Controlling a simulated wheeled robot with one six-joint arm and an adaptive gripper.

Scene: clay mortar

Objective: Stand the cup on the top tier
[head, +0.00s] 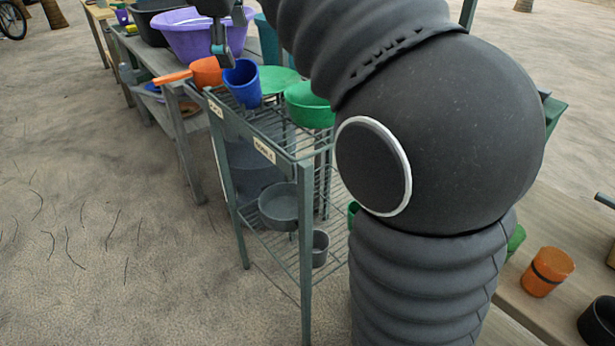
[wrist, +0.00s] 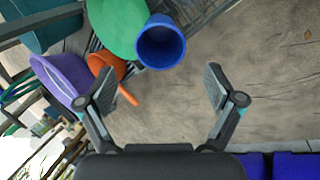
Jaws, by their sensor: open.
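The blue cup (head: 242,86) appears to stand upright, mouth up, on the top tier (head: 262,122) of the grey-green wire rack, near its left edge. In the wrist view the cup (wrist: 161,47) shows its open mouth, beyond my gripper's fingertips. My gripper (head: 229,38) is above and slightly left of the cup in the head view, partly cut off by the top edge. In the wrist view my gripper (wrist: 165,88) is wide open with nothing between its fingers, apart from the cup.
A green plate (head: 277,78), a green bowl (head: 308,106) and an orange scoop (head: 206,71) are close around the cup. Grey pots (head: 279,206) sit on lower tiers. A purple basin (head: 200,33) is behind. Sandy floor (head: 90,200) is clear at left. My arm hides much of the right.

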